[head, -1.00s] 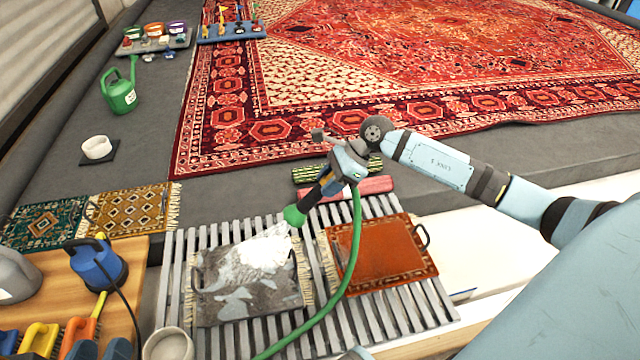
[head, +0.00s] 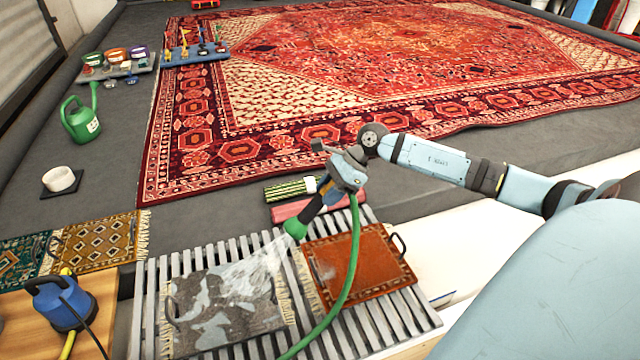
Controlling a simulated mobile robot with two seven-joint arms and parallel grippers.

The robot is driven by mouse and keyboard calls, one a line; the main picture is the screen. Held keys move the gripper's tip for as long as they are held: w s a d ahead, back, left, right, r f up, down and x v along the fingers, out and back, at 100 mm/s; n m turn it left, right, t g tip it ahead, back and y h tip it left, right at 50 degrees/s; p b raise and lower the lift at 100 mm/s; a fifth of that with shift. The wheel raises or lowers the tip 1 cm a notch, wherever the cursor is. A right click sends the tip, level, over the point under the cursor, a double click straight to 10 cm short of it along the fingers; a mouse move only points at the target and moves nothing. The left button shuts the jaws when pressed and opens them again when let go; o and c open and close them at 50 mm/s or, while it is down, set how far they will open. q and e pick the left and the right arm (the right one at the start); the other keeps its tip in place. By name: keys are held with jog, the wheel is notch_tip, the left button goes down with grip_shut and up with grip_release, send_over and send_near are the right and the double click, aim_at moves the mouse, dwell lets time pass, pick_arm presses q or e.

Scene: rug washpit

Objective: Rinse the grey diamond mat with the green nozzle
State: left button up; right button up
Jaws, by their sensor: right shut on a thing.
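The grey diamond mat (head: 205,318) lies on a slatted rack (head: 405,318) at the lower left of the head view. Pale suds patches cover parts of it, and darker grey shows between them. My right gripper (head: 338,182) is shut on the green nozzle (head: 295,229), tilted with its green head down to the left. The head is above and beyond the mat's far right corner, apart from it. A whitish fan of water runs from the nozzle onto the mat's right half and blurs the surface there. My left gripper is out of view.
A green hose (head: 353,260) hangs from the nozzle across the rack. A rust-red mat (head: 360,262) lies beside the grey one. Beyond are a pink roll (head: 290,211) and a striped roll (head: 288,188).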

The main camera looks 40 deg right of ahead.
jog(key=s+d, duration=0.2)
jog(key=d, duration=0.3)
jog(key=shift+s+d, duration=0.2)
jog(key=shift+d, duration=0.15)
dwell(0.5)
